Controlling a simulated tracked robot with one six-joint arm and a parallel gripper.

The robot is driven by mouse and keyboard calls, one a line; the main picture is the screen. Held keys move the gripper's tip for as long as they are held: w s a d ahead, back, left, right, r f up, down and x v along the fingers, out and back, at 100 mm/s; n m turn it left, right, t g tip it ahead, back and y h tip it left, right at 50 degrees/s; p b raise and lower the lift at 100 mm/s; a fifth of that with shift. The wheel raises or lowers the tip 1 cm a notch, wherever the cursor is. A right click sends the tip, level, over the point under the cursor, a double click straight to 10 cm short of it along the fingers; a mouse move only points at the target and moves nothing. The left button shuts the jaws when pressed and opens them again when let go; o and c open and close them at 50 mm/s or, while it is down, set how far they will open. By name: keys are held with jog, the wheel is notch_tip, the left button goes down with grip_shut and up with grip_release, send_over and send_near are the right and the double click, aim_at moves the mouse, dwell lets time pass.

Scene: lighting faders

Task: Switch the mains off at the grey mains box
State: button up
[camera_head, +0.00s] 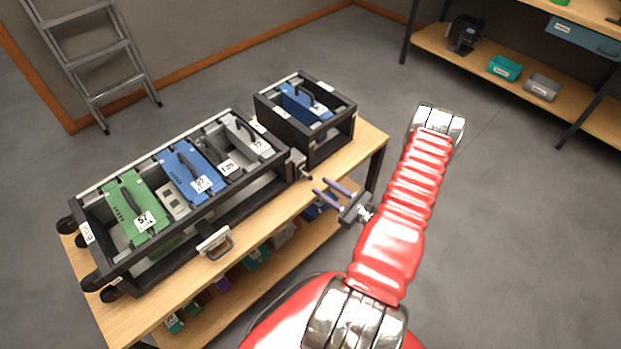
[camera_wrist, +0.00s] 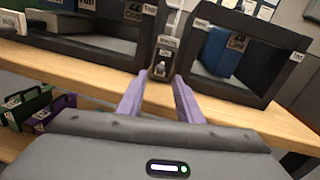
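The grey mains box (camera_head: 297,162) is a small upright box on the bench front, at the right end of the long black rack. In the wrist view the mains box (camera_wrist: 167,43) stands between the two racks, with labels and a small light-coloured switch (camera_wrist: 161,69) on its face. The switch's position is unclear.
The long black rack (camera_head: 190,252) holds green, blue and grey modules. A smaller black rack (camera_head: 334,137) with a blue module stands right of the box. The wooden bench (camera_head: 372,139) has a lower shelf with coloured items. A ladder (camera_head: 98,52) leans at the back left.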

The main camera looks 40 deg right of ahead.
aim_at(310, 177)
jog(key=shift+w+a, duration=0.15)
jog(key=shift+w, duration=0.95)
jog(key=shift+w+a, duration=0.2)
jog(key=shift+w, duration=0.95)
jog(key=shift+w+a, duration=0.15)
jog(key=shift+w, duration=0.95)
grip_shut()
